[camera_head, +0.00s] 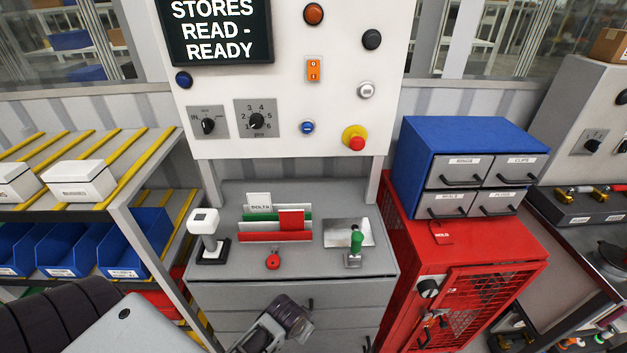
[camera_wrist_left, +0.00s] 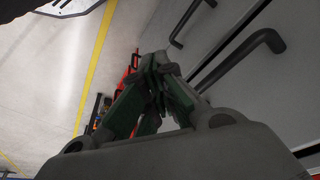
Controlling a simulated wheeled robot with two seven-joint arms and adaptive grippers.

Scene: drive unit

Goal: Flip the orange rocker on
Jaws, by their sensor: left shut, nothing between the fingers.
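The orange rocker (camera_head: 314,69) is a small upright switch on the white panel (camera_head: 290,105), right of the dark screen. I cannot tell its on or off position at this size. My left gripper (camera_head: 296,322) is low in the head view, in front of the grey drawer cabinet and well below the panel. In the left wrist view its fingers (camera_wrist_left: 153,95) are closed together with nothing between them, close to dark drawer handles. The rocker does not show in the left wrist view. My right gripper is not in view.
The panel also holds a screen (camera_head: 217,28), two dials, several round buttons and a red-and-yellow stop button (camera_head: 355,138). The cabinet top below holds a white-topped lever (camera_head: 204,228), a card rack (camera_head: 275,236) and a green-handled lever (camera_head: 356,243). A red cabinet (camera_head: 455,280) stands at right.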

